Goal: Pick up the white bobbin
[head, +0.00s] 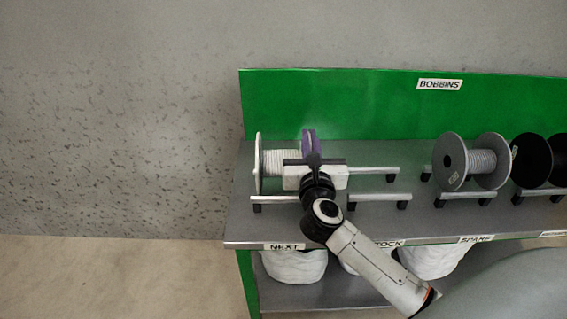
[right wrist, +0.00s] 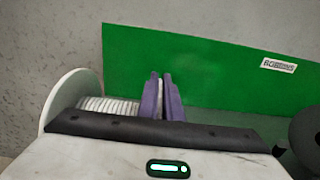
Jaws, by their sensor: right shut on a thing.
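The white bobbin (head: 280,162) is at the left end of the shelf, over the rails behind the NEXT label. Its left flange and pale windings show; its right flange is mostly hidden by my gripper. In the right wrist view the bobbin (right wrist: 107,106) is left of the fingers. My right gripper (head: 311,143) has its purple fingers shut on the bobbin's right flange; the fingers also show in the right wrist view (right wrist: 162,98). I cannot tell whether the bobbin touches the rails. My left gripper is not in view.
A grey bobbin (head: 452,162) and a black bobbin (head: 533,160) stand on racks to the right. The STOCK rails (head: 380,197) between are empty. A green back panel (head: 335,105) rises behind the shelf. White bundles (head: 294,265) lie on the lower shelf.

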